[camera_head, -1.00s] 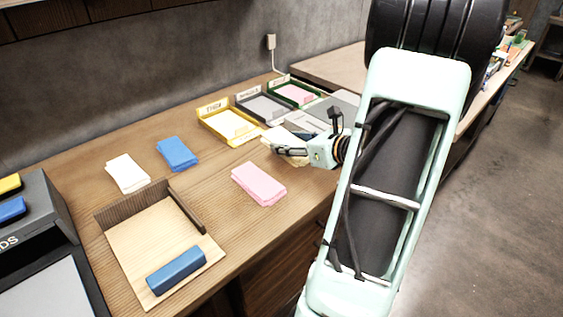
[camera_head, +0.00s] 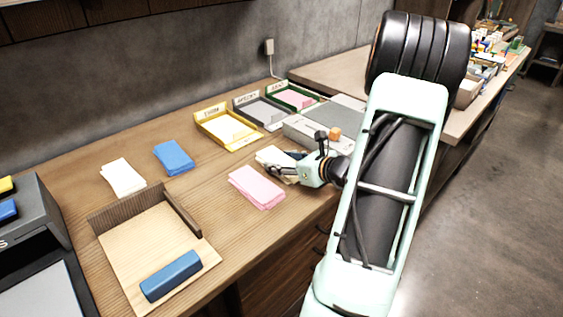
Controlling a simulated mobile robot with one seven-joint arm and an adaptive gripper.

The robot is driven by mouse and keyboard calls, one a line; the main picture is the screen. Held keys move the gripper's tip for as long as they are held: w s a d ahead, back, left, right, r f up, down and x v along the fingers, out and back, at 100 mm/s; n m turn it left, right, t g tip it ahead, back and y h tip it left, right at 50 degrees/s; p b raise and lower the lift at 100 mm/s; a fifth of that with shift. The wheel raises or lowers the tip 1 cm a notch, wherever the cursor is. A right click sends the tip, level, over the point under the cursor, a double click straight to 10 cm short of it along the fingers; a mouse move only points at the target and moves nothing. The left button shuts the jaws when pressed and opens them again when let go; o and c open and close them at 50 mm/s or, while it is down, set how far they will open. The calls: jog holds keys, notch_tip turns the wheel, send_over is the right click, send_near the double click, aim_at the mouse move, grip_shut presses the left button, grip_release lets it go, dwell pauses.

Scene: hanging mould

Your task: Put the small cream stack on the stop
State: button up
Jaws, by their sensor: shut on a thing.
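A small cream stack (camera_head: 268,155) is at my gripper (camera_head: 280,169), just behind the pink stack. My gripper is shut on it, with the fingers partly hiding it. I cannot tell whether it touches the table. A light wooden board (camera_head: 140,250) with dark raised strips (camera_head: 130,208) along its back and right edges, which looks like the stop, is at the front left. A blue block (camera_head: 171,276) lies on its front part. Another pale stack (camera_head: 122,177), whitish, lies behind the board.
A pink stack (camera_head: 256,187) lies between my gripper and the board. A blue stack (camera_head: 175,157) lies further back. Yellow (camera_head: 213,123), grey (camera_head: 252,105) and green (camera_head: 300,92) trays stand behind. A grey box with an orange knob (camera_head: 335,133) is beside my gripper.

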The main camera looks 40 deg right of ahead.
jog(key=shift+f, duration=0.25)
jog(key=o, duration=1.2)
jog(key=shift+r, duration=0.1)
